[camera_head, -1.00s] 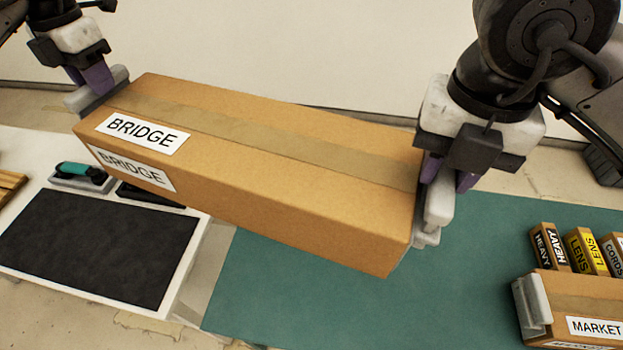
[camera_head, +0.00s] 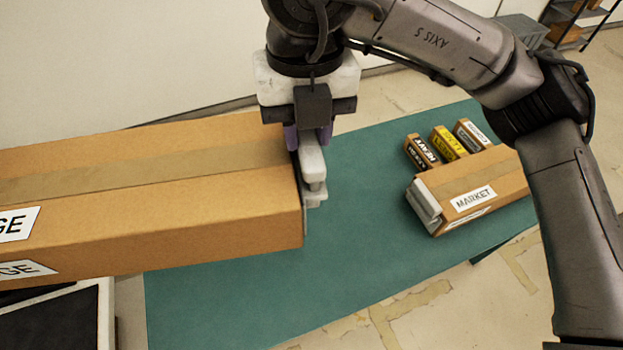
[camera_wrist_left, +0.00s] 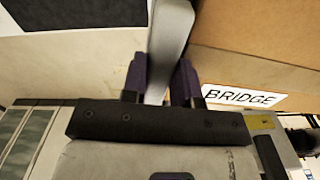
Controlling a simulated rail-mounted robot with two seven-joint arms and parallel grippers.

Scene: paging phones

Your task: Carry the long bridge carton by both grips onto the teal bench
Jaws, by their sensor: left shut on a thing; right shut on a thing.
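The long bridge carton (camera_head: 190,215) is a brown box with a tape strip and white labels. In the head view it is held up, its right end over the left part of the teal bench (camera_head: 370,215) and its left end out of the picture. My right gripper (camera_head: 309,145) is shut on the grey grip (camera_head: 313,172) at the carton's right end. In the left wrist view my left gripper (camera_wrist_left: 160,85) is shut on the other grey grip (camera_wrist_left: 170,40), beside the carton wall with the BRIDGE label (camera_wrist_left: 240,96). The left gripper is outside the head view.
A market carton (camera_head: 470,188) with grey end grips lies on the bench's right part. Small boxes labelled HEAVY (camera_head: 422,151), yellow (camera_head: 448,142) and CORDS-like (camera_head: 470,135) stand behind it. A white table with a black mat (camera_head: 50,320) is at lower left. The bench middle is clear.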

